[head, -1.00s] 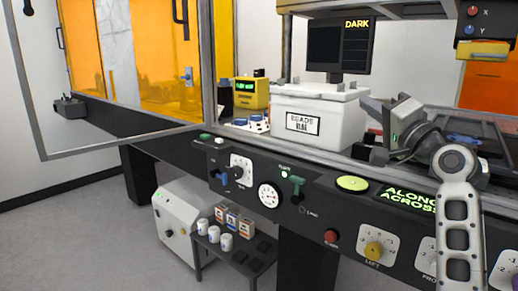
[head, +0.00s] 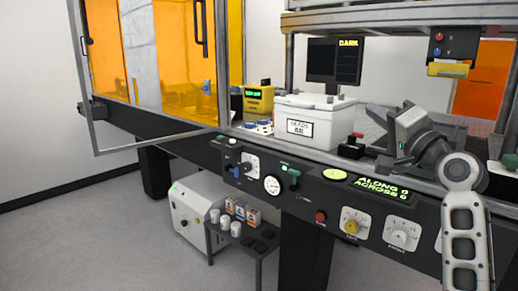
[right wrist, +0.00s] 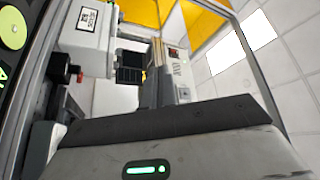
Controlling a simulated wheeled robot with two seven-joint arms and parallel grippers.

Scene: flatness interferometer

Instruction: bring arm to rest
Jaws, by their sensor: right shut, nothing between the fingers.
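My right gripper (head: 386,121) is in the right part of the head view, in front of the bench's upper edge. It is a grey block with a small green light, shut and empty. My pale right forearm hangs below and to the right of it. In the right wrist view, the gripper's dark front edge (right wrist: 165,118) and grey body cross the lower part, apart from the things beyond. My left gripper is not in view.
A white lidded box (head: 318,117) stands on the bench left of the gripper, with a dark screen (head: 330,62) behind. A control panel with knobs (head: 354,226) runs along the bench front. A low table (head: 262,252) and white cabinet (head: 186,216) stand below. The left floor is clear.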

